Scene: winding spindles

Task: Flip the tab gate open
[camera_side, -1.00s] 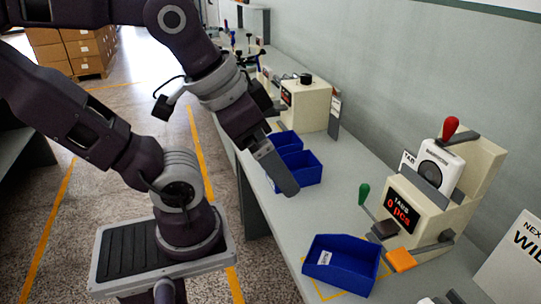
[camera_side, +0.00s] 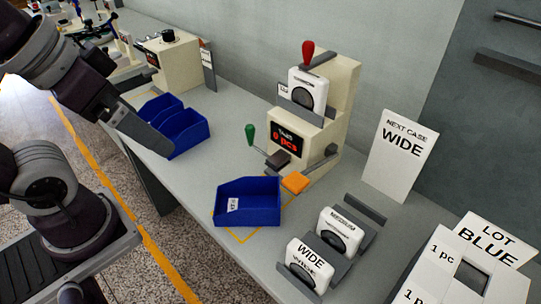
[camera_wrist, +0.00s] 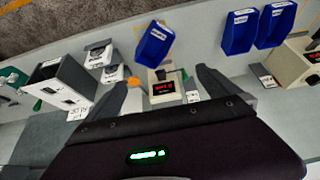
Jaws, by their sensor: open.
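A cream tab machine (camera_side: 340,105) stands on the bench against the wall, with a display (camera_side: 287,139) reading "TABS 0 pcs". It has a red-knobbed lever (camera_side: 308,52) on top, a green-knobbed lever (camera_side: 250,134) at its left, and a dark block (camera_side: 278,160) and an orange pad (camera_side: 295,183) low in front. I cannot tell which part is the tab gate. My gripper (camera_side: 155,138) is to the left, by the double blue bins, apart from the machine. In the wrist view my gripper (camera_wrist: 166,80) is open and empty, its fingers framing the machine's display (camera_wrist: 163,88).
A blue bin (camera_side: 248,202) sits in front of the machine. Double blue bins (camera_side: 184,131) stand farther left. WIDE and MEDIUM holders (camera_side: 310,265) and a sign (camera_side: 400,150) are at right. A second cream machine (camera_side: 178,65) is at the back left. Clear bench lies between the bins.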

